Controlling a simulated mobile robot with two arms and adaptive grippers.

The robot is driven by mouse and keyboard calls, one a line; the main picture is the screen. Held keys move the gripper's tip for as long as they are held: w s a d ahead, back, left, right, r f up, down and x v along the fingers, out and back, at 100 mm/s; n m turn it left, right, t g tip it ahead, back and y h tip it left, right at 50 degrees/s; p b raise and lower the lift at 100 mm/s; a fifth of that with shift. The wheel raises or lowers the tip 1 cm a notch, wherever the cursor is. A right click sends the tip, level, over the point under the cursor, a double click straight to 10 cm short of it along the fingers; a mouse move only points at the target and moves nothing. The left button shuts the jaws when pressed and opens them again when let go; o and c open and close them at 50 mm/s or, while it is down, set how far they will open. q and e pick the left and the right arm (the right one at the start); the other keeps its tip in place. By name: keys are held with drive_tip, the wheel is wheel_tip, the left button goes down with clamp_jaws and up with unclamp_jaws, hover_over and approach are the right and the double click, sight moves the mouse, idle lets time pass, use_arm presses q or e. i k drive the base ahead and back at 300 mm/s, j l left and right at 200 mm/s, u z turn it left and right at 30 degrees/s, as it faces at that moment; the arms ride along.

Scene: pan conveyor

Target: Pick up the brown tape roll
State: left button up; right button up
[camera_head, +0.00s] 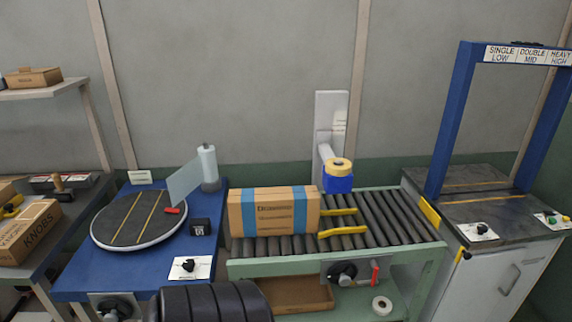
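A tan-brown tape roll (339,165) with a pale centre sits on top of a blue block (338,184) behind the roller conveyor. It is beside a white wall-mounted post, right of the cardboard box. A white roll (382,306) lies on the shelf below the conveyor. Neither of my grippers shows in the head view, and nothing is seen touching the tape roll.
A cardboard box with blue bands (274,211) and two yellow bars (343,231) are on the roller conveyor (395,217). A round turntable (138,219) stands on the blue table at left. A blue frame (450,120) rises at right. The conveyor's right part is clear.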

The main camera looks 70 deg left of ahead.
sight(344, 170)
drive_tip(key=u, duration=1.8)
drive_tip(key=i+l+u, duration=0.1)
drive_tip(key=i, duration=0.1)
